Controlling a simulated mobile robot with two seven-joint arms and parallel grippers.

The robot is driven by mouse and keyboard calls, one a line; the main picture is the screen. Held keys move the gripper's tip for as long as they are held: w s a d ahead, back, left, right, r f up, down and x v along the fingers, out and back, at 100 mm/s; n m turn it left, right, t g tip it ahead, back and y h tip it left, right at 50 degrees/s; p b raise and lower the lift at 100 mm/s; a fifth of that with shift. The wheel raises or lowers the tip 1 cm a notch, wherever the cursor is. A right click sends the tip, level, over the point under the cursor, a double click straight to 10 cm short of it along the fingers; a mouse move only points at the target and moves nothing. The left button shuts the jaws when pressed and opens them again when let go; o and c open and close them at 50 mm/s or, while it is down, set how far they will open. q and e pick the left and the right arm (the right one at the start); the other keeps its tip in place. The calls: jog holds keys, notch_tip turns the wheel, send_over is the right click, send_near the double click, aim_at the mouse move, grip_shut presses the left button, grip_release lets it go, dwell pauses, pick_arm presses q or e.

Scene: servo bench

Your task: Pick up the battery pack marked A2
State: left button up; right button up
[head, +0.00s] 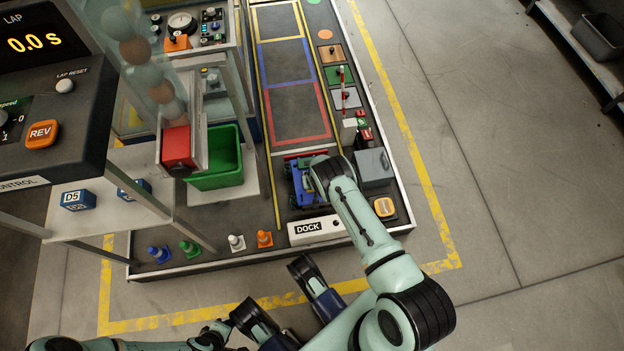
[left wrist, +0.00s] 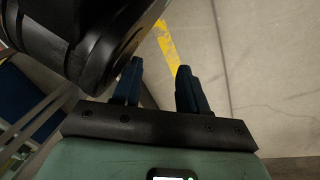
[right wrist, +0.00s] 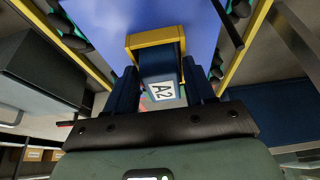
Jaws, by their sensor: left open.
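The battery pack marked A2 (right wrist: 162,92) shows in the right wrist view between the two fingers of my right gripper (right wrist: 163,88). Its white label faces the camera, and its far end is at a yellow frame (right wrist: 153,40). The fingers are very close to its sides; I cannot tell whether they touch it. In the head view my right arm reaches over a blue vehicle (head: 296,190) behind the DOCK block, and hides the pack. My left gripper (left wrist: 160,82) is open and empty, over the floor.
The DOCK block (head: 318,229) and a grey box (head: 374,166) stand close to the vehicle. A green bin (head: 218,165) is to the left. Blue blocks, one marked D5 (head: 77,200), sit on a shelf. Small cones (head: 236,243) line the front edge.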

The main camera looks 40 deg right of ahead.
jog(key=c, duration=0.7)
